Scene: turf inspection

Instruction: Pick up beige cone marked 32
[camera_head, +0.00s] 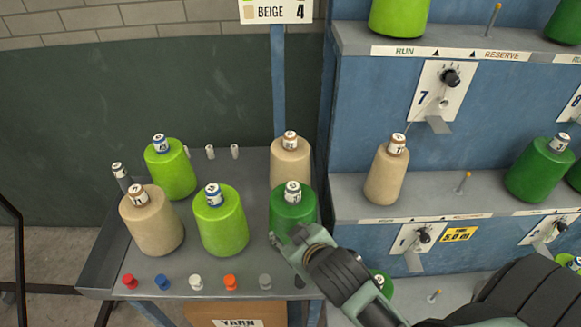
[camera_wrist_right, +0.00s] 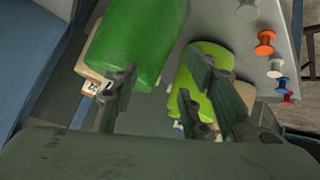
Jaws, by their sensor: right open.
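Three beige cones show in the head view: one at the cart's front left (camera_head: 150,225), one at its back right (camera_head: 290,165), one on the rack shelf (camera_head: 384,178). Their top numbers are too small to read surely. My right gripper (camera_head: 288,238) is by the front of a dark green cone (camera_head: 292,208), which stands before the back right beige cone. In the wrist view its fingers (camera_wrist_right: 165,92) are apart and empty, with the dark green cone (camera_wrist_right: 137,40) beyond. A beige cone with a white label (camera_wrist_right: 92,86) is mostly hidden behind it. My left gripper is out of view.
Two light green cones (camera_head: 170,172) (camera_head: 220,225) stand on the grey cart (camera_head: 110,262). Small coloured pegs (camera_head: 230,282) line its front edge. The blue rack (camera_head: 360,120) with shelves and more green cones stands close on the right.

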